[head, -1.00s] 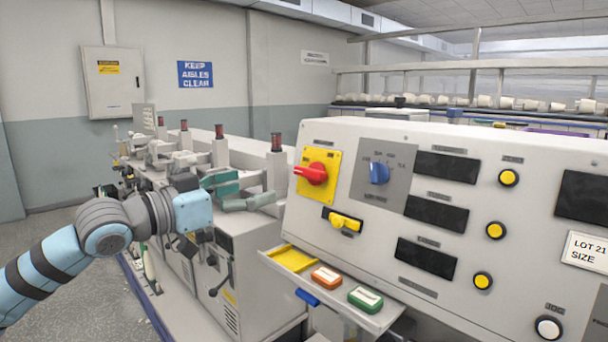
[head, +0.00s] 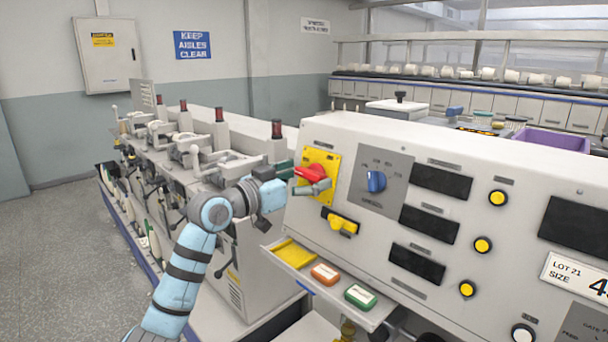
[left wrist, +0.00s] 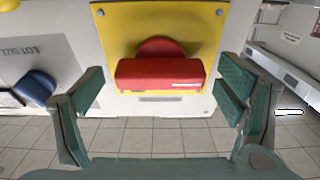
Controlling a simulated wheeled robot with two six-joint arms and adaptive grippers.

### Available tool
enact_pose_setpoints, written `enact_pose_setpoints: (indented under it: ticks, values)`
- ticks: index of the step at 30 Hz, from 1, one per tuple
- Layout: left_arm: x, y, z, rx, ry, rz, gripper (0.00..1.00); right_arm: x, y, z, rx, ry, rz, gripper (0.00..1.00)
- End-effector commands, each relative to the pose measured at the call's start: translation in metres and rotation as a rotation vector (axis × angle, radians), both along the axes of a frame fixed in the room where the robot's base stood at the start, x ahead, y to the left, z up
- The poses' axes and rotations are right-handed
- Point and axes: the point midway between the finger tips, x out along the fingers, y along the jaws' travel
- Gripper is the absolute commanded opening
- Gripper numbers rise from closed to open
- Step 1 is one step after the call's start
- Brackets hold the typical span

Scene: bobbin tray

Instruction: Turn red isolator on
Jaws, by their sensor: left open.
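The red isolator (head: 313,173) is a red rotary handle on a yellow plate (head: 329,163) at the left end of the grey control panel. In the left wrist view the red handle (left wrist: 160,74) lies crosswise on its yellow plate (left wrist: 195,25). My left gripper (head: 296,179) is at the handle in the head view. In the left wrist view its green fingers (left wrist: 162,88) are open, one on each side of the handle, with gaps on both sides. My right gripper is not in view.
A blue rotary knob (head: 376,181) sits right of the isolator, and a yellow handle (head: 342,224) below it. An open drawer (head: 330,277) with an orange and a green block juts out underneath. A row of machine heads (head: 200,150) stands to the left.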

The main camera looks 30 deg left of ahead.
Motion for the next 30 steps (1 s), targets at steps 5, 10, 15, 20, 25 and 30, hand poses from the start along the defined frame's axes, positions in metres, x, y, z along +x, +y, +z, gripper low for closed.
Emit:
enact_pose_setpoints:
  ticks: [5,10,15,20,25,30]
  values:
    - [-0.0003,0.0002,-0.0003,0.000,0.000,0.000,0.80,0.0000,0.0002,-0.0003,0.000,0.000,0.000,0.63]
    - [-0.0005,0.0004,-0.0002,0.000,-0.001,0.000,0.53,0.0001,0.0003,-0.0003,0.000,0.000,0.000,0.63]
    - [-0.0005,0.0006,-0.0002,0.000,-0.001,0.001,0.39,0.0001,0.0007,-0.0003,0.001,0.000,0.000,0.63]
    - [-0.0006,0.0007,-0.0001,0.013,-0.006,-0.003,0.39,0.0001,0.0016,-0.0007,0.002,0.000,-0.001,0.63]
    - [-0.0005,0.0010,-0.0002,0.062,-0.023,-0.015,0.39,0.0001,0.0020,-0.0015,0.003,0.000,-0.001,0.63]
    - [-0.0002,0.0015,-0.0007,0.154,-0.054,-0.040,0.39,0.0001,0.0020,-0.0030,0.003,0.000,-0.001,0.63]
